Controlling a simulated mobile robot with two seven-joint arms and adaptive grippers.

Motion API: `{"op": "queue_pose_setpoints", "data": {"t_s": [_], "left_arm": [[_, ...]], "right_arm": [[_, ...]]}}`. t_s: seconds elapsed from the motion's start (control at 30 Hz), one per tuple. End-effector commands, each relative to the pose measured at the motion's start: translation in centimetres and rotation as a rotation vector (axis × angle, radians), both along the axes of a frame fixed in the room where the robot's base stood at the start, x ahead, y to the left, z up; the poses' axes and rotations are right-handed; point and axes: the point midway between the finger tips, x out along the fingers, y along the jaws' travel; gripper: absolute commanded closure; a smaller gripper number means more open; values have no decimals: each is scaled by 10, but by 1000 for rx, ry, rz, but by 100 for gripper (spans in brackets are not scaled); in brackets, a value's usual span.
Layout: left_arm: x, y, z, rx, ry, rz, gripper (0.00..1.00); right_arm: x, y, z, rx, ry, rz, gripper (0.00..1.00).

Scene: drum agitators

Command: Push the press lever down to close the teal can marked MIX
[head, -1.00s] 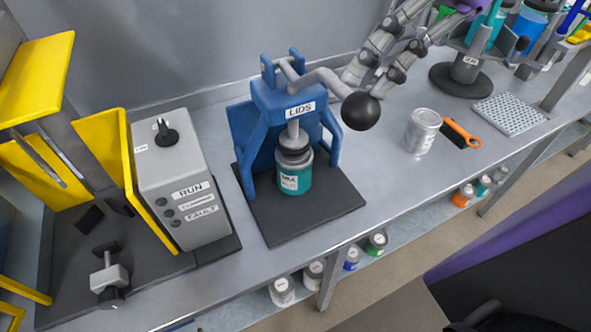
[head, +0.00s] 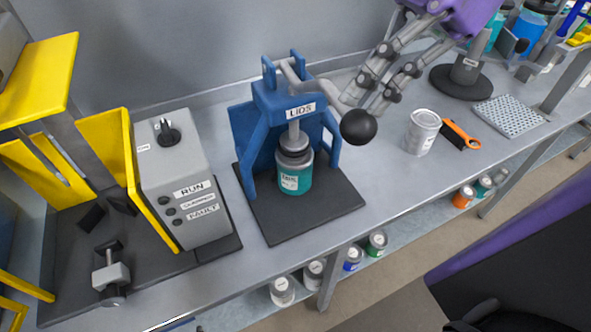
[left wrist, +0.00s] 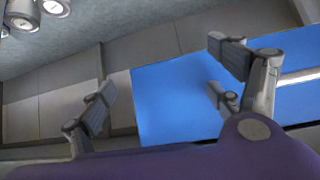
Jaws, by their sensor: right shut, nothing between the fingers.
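The teal can (head: 295,180) with a small white label stands upright on the black base (head: 300,214) of the blue lid press (head: 275,98), marked LIDS. The press's dark plunger (head: 294,144) is at the can's grey top; I cannot tell if the lid is seated. The lever (head: 318,90) slopes down rightward to a black ball knob (head: 358,126). My right gripper (head: 368,103) is shut and empty, its fingertips just behind and above the knob, seemingly at the lever; contact is unclear. My left gripper (left wrist: 163,80) is open and empty, away from the press.
A grey RUN/FAULT box (head: 182,180) with yellow guards stands left of the press. The bench's front edge is close to the press base.

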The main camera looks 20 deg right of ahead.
Motion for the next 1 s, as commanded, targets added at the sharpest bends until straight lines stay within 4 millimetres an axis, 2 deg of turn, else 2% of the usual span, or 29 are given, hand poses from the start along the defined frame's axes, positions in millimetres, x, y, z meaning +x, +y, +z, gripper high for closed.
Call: {"op": "queue_pose_setpoints", "data": {"t_s": [0.3, 0.73, 1.0], "left_arm": [[4, -1, 4, 1, -11, -2, 16], [4, -1, 4, 1, -11, -2, 16], [4, -1, 4, 0, -12, -3, 16]], "right_arm": [[-2, 0, -12, 1, 0, 0, 100], [-2, 0, -14, 1, -1, -1, 100], [-3, 0, -23, 0, 0, 0, 100]]}}
